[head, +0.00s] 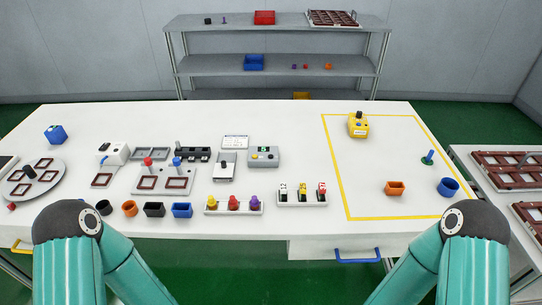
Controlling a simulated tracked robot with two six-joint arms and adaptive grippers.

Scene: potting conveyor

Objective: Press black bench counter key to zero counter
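A grey box (264,163), which looks like the bench counter, sits near the middle of the white bench. It has a small dark display with a green digit and a row of small keys on its top. One key looks yellow; the others are too small for me to tell their colours surely, so I cannot single out the black key. Nothing touches the box. Both my arms show only as teal links at the lower left and lower right. Both grippers are outside the picture.
A grey device with a dark top (224,167) stands just left of the box, and a white label card (235,142) lies behind it. Racks of coloured pegs (233,207) and small figures (302,196) stand in front. A yellow box (358,127) stands right; bench between is clear.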

